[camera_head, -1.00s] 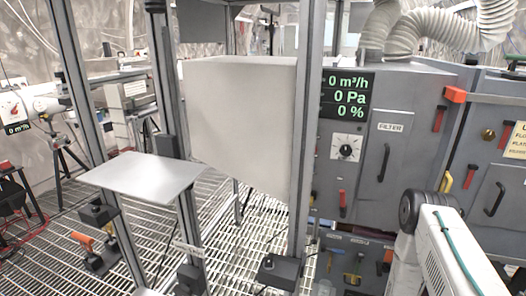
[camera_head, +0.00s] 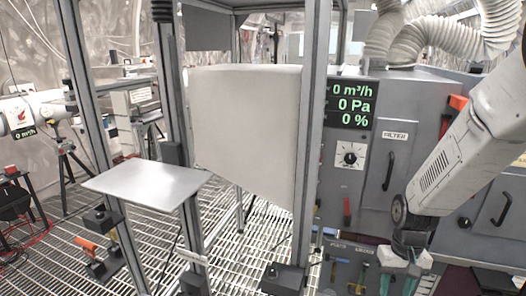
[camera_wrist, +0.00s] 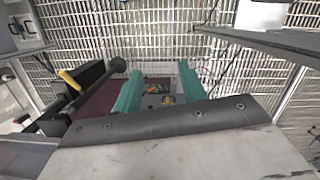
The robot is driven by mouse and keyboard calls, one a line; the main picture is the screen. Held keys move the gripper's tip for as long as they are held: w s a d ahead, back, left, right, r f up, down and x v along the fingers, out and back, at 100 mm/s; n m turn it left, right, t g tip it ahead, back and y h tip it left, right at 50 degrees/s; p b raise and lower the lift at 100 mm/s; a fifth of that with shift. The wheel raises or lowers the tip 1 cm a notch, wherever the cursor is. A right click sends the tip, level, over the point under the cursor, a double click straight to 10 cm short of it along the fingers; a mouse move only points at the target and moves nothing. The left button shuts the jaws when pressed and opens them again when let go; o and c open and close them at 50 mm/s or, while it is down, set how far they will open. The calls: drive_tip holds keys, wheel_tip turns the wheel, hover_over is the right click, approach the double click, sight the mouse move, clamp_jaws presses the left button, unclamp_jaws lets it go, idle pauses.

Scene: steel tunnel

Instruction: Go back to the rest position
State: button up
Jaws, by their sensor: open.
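My gripper (camera_head: 398,280) is at the lower right of the head view, hanging down from my arm in front of the grey filter cabinet (camera_head: 365,215). Its two teal fingers point downward and stand apart. In the wrist view the teal fingers (camera_wrist: 160,88) are spread, with nothing held between them. Small parts show beyond the gap, over a dark surface. The fingertips are partly cut off at the bottom of the head view.
A metal frame holds a pale panel (camera_head: 245,125) and a small grey shelf plate (camera_head: 147,180) left of my arm. The cabinet has a dial (camera_head: 350,154) and a display (camera_head: 350,103). A tool panel (camera_head: 350,262) lies below. Grated floor (camera_head: 235,262) is open between the posts.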

drive_tip(key=s+a+r+t, duration=0.1)
drive_tip(key=s+a+r, duration=0.2)
drive_tip(key=s+r, duration=0.6)
drive_tip(key=s+a+r+n+t, duration=0.1)
drive_tip(key=s+a+r+t, duration=0.1)
drive_tip(key=s+r, duration=0.7)
drive_tip(key=shift+s+a+r+n, duration=0.25)
drive_tip(key=shift+a+r, duration=0.3)
drive_tip(key=shift+r, duration=2.2)
